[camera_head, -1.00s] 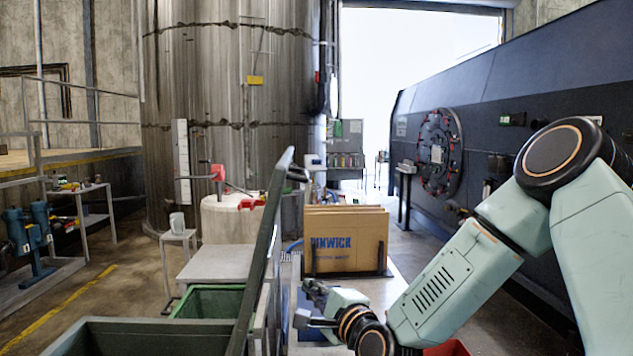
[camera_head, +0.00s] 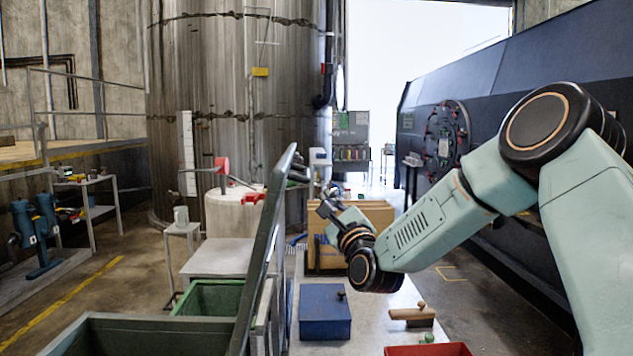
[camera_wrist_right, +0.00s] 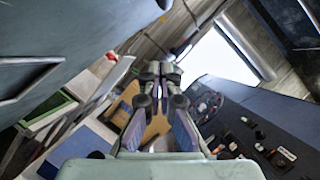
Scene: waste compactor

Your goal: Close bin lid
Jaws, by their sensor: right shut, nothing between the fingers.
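The dark grey-green bin (camera_head: 140,335) stands at the lower left of the head view. Its lid (camera_head: 262,245) stands open, steeply raised at the bin's right side and seen nearly edge-on. My right gripper (camera_head: 326,202) is shut and empty, to the right of the lid's upper part. In the right wrist view, my right gripper (camera_wrist_right: 159,70) points away, and a broad grey panel that looks like the lid (camera_wrist_right: 70,45) fills the upper left. The gripper shows apart from this panel. My left gripper is not in view.
A table (camera_head: 375,308) on the right holds a blue box (camera_head: 324,312), a wooden-handled block (camera_head: 412,315) and a red tray (camera_head: 428,350). A cardboard box (camera_head: 375,214) stands behind my right wrist. A green bin (camera_head: 207,297) sits behind the grey-green bin.

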